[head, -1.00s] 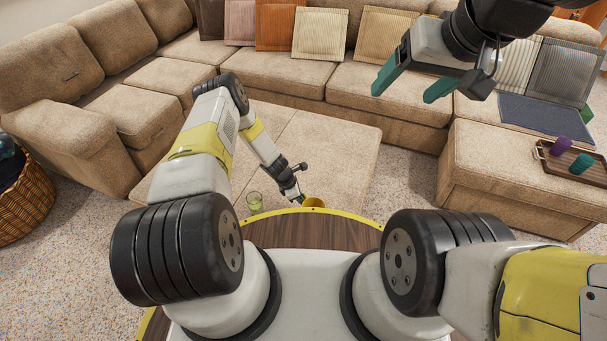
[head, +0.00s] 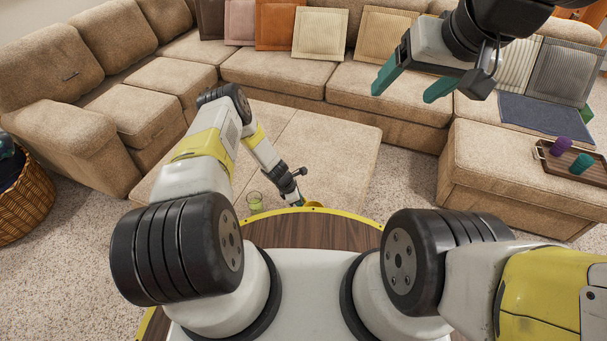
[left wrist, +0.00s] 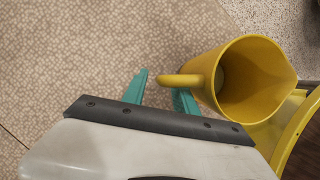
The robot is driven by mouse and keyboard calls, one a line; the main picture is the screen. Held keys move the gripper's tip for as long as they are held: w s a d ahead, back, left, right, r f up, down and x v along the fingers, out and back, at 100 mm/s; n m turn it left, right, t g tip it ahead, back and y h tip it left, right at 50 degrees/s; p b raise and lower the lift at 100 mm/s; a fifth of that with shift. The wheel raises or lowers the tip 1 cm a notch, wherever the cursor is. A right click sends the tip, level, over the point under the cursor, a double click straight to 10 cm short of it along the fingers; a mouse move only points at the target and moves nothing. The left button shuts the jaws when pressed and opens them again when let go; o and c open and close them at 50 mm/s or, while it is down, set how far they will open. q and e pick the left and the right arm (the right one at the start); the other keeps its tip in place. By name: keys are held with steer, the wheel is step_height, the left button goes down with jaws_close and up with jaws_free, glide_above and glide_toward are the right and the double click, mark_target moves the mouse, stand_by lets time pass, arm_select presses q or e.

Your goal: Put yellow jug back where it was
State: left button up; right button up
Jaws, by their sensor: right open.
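The yellow jug (head: 315,204) shows only as a small piece of rim just beyond my base's front edge. In the left wrist view the jug (left wrist: 207,65) is at the right, its open mouth facing the camera and its handle pointing left. My left gripper (left wrist: 158,88) is open, its teal fingers apart at the handle. The handle overlaps the right finger; I cannot tell whether they touch. In the head view my left gripper (head: 297,198) is low beside the jug, its fingertips mostly hidden. My right gripper (head: 402,97) is open and empty, raised at the upper right.
A green glass (head: 254,202) stands left of the jug by the large beige ottoman (head: 330,140). A sectional sofa (head: 275,72) surrounds it. At right, a tray (head: 545,151) with a purple cup (head: 561,145) and a teal cup (head: 581,164) rests on another ottoman (head: 495,165).

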arm_select(q)
steer(key=a+r+m+t, duration=0.1)
steer(key=a+r+m, duration=0.15)
steer(key=r, duration=1.25)
steer(key=w+a+r+m, duration=0.15)
steer(key=r+m, duration=0.25)
steer(key=r, duration=1.1)
steer(key=a+r+m+t, duration=0.1)
steer(key=a+r+m, duration=0.15)
steer(key=r, duration=1.25)
steer(key=s+r+m+t+y, duration=0.1)
steer(key=s+r+m, duration=0.7)
steer(key=r, duration=0.9)
steer(key=s+a+r+m+t, duration=0.1)
steer(key=s+r, duration=0.3)
steer(key=s, duration=0.6)
steer(key=s+a+r+m+t+y, duration=0.1)
steer(key=s+a+r+m, duration=0.1)
steer(key=s, duration=0.8)
steer(key=shift+s+r+m, duration=0.25)
steer(key=shift+r+m, duration=0.65)
steer(key=shift+a, duration=0.15)
